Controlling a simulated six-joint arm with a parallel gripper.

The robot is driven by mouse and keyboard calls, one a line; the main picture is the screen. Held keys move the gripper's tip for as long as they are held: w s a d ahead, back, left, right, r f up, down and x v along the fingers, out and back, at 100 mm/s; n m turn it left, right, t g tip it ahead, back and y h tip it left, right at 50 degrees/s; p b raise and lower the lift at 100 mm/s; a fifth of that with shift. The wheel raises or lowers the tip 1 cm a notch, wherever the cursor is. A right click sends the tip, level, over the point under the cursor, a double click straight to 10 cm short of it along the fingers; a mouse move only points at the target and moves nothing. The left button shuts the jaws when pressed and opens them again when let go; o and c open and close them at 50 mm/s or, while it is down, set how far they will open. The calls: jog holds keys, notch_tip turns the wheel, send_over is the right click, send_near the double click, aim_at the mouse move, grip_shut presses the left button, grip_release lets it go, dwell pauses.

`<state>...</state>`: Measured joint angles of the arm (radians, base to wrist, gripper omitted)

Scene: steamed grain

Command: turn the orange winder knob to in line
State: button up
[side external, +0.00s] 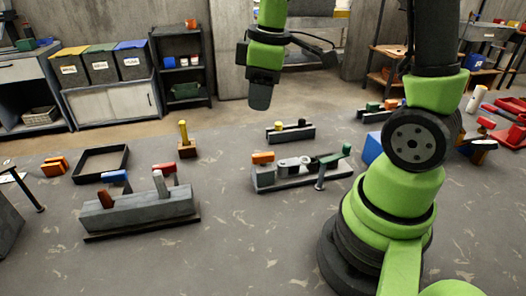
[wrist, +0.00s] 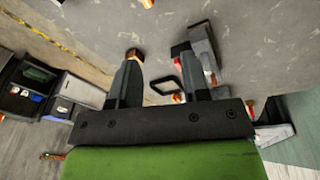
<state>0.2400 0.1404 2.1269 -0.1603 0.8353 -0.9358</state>
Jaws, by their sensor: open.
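An orange knob (side external: 262,157) sits on the left end of a low grey fixture (side external: 290,181) in the middle of the table in the side external view. The fixture also carries grey and black round parts and a green handle (side external: 336,156). I cannot tell the knob's exact angle. My gripper (side external: 260,97) hangs high above and behind the fixture, apart from everything. In the wrist view my gripper (wrist: 160,75) shows two dark fingers spread apart with nothing between them. Small orange pieces show there, but I cannot tell which is the knob.
A grey block with coloured levers (side external: 140,212) stands front left. A black frame (side external: 101,163), an orange block (side external: 55,166) and a yellow post (side external: 184,135) are behind it. A dark fixture with two knobs (side external: 290,133) is behind the middle one. A blue box (side external: 373,148) is right.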

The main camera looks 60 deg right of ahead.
aim_at(263, 154)
jog(key=d+f+n, duration=0.1)
jog(key=f, duration=0.4)
jog(key=w+d+f+n+g, duration=0.1)
jog(key=f, duration=0.4)
jog(key=d+f+n, duration=0.1)
jog(key=f, duration=0.5)
jog(key=shift+w+d+g, duration=0.15)
jog(key=shift+w+g, duration=0.1)
jog(key=shift+g, duration=0.15)
jog(key=shift+r, duration=0.1)
grip_shut()
